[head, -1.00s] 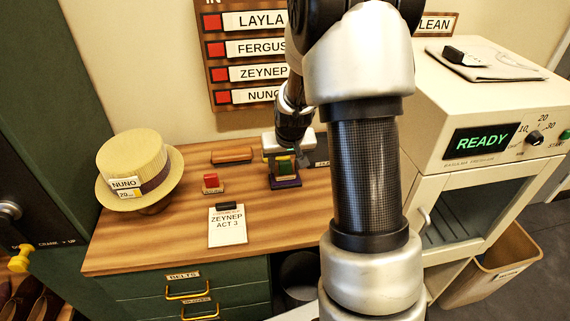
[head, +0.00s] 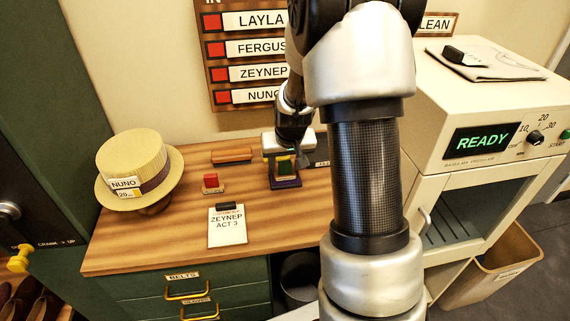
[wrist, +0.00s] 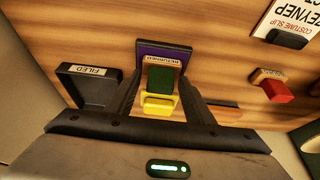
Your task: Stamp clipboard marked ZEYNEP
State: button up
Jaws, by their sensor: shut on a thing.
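The clipboard (head: 227,228) holds a white slip reading ZEYNEP ACT 3 and lies flat on the wooden desk. Its corner and black clip show at top right in the wrist view (wrist: 289,38). My gripper (head: 284,164) is at the back of the desk, behind and right of the clipboard. In the wrist view my gripper (wrist: 162,98) is shut on a green stamp (wrist: 159,82) with a yellow end and a label that seems to read RETURNED. The stamp is over a purple-edged base (wrist: 178,50); I cannot tell whether they touch.
A red-topped block (head: 211,182) stands just behind the clipboard. A black FILED tray (wrist: 92,88) is beside the stamp. A straw hat (head: 138,165) marked NUNO sits at left, and a machine (head: 470,110) reading READY at right.

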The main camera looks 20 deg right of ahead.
jog(key=shift+r+p, duration=2.2)
jog(key=shift+r, duration=1.3)
